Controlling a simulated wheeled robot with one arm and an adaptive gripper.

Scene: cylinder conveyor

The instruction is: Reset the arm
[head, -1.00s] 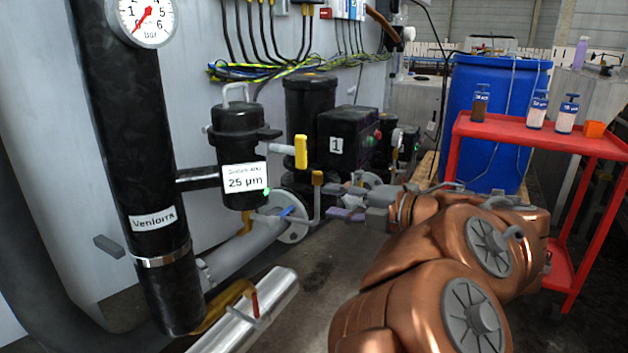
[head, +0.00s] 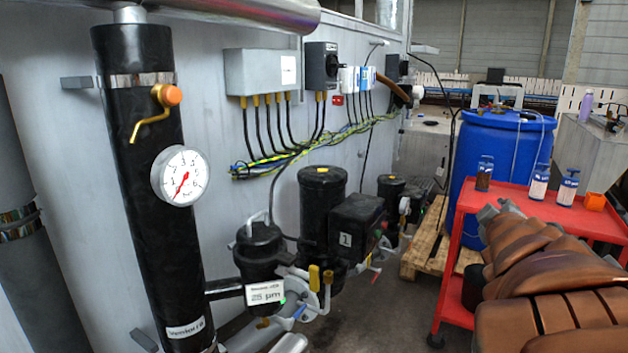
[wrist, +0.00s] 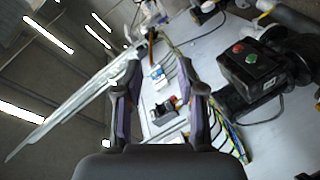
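My copper-coloured arm fills the lower right of the head view, in front of the red cart. My gripper is not clearly visible in the head view. In the wrist view my gripper (wrist: 160,66) shows two dark fingers spread apart, with nothing held between them. Past the fingers the wrist view shows the tilted grey wall with cables and a black box (wrist: 250,62) with a red and a green button.
A black pipe with a gauge (head: 180,176) and black filter housings (head: 262,250) line the left wall. Floor shows between.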

